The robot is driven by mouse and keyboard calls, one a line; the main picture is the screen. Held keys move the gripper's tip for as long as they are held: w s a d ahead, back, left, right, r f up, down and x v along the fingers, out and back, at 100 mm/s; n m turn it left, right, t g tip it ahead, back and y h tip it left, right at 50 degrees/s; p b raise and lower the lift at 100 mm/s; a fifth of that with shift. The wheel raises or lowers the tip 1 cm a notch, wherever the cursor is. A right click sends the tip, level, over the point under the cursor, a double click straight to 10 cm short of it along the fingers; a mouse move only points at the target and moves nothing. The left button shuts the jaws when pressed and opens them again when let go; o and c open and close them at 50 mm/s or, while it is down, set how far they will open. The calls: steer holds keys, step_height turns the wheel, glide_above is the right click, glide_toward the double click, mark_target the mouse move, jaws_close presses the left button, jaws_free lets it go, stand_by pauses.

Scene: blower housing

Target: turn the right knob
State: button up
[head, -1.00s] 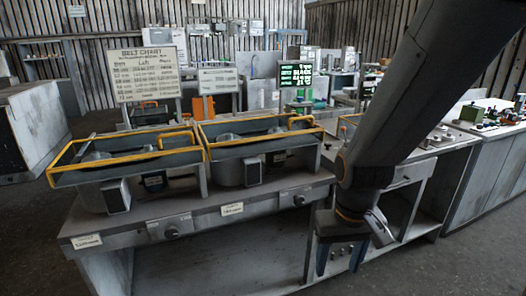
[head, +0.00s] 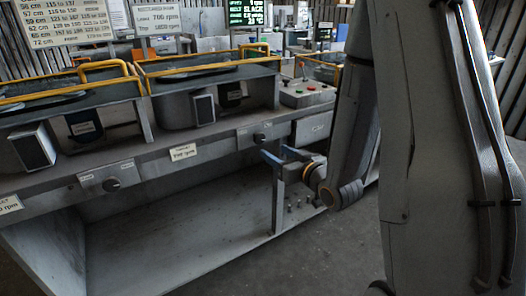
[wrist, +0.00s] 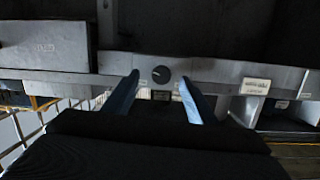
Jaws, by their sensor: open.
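The right knob (head: 259,137) is a small dark round knob on the grey front rail of the bench, below the right blower housing. It also shows in the wrist view (wrist: 161,74), with a pale pointer mark. My gripper (head: 274,151) is open, with its blue-grey fingers pointing at the rail just below and right of the right knob in the head view. In the wrist view the knob appears between the two fingertips (wrist: 159,80), with a gap on each side. I see no contact. The left knob (head: 112,184) sits further left on the same rail.
Two blower housings with yellow rails (head: 205,62) stand on the bench. A rpm label (head: 183,153) is between the knobs. The shelf below (head: 170,235) is empty.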

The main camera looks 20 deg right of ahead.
mark_target(261, 139)
steer(key=shift+t+y, duration=0.6)
steer(key=shift+t, duration=0.2)
steer(key=shift+r+x, duration=0.15)
steer(key=shift+x, duration=1.75)
steer(key=shift+r+x, duration=0.1)
steer(key=shift+x, duration=1.85)
steer(key=c, duration=1.1)
steer(key=shift+o, duration=0.2)
steer(key=shift+m, duration=0.3)
